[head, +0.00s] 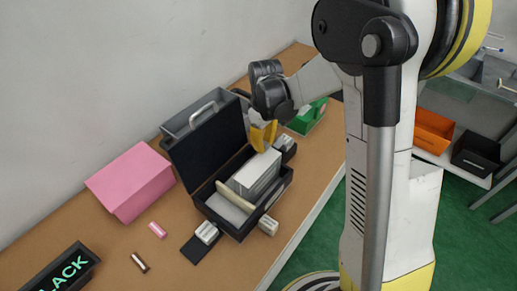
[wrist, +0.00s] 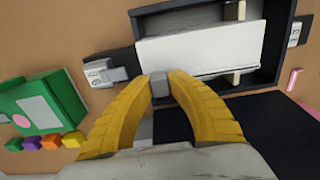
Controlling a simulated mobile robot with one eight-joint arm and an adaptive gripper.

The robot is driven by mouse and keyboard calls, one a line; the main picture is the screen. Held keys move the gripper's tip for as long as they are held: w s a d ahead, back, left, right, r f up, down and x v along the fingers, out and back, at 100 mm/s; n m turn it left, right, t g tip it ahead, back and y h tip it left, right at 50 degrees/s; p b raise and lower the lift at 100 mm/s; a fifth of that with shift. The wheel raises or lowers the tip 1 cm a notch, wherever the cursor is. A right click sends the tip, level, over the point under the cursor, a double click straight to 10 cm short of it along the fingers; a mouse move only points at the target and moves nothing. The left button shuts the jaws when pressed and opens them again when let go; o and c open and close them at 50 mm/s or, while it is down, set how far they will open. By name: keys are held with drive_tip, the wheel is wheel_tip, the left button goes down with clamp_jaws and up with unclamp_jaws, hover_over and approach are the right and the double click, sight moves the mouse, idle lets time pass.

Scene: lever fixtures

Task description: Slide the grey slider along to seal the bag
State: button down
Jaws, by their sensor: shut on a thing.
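A small grey slider (wrist: 160,92) sits at the near edge of a flat white piece (wrist: 200,52), which I take to be the bag, in the wrist view. My gripper (wrist: 159,78) has both yellow fingertips closed on the slider, one at each side. In the head view my gripper (head: 263,137) reaches down at the far end of an open black case (head: 243,228). The white piece (head: 255,172) lies in this case. The slider is hidden in the head view behind the fingers.
Grey-white blocks flank the case (wrist: 106,73). A pink box (head: 130,182), a grey handled box (head: 190,118) and a green box (head: 307,118) stand nearby. A pink piece (head: 157,230) and a black sign (head: 65,270) lie at the left.

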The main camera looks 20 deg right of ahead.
sight(264, 142)
drive_tip(key=c, duration=1.3)
unclamp_jaws()
drive_tip(key=shift+w+d, duration=0.1)
drive_tip(key=shift+d, duration=0.05)
drive_tip(key=shift+o, duration=0.2)
drive_tip(key=shift+r, duration=0.1)
wheel_tip(264, 142, up, 12)
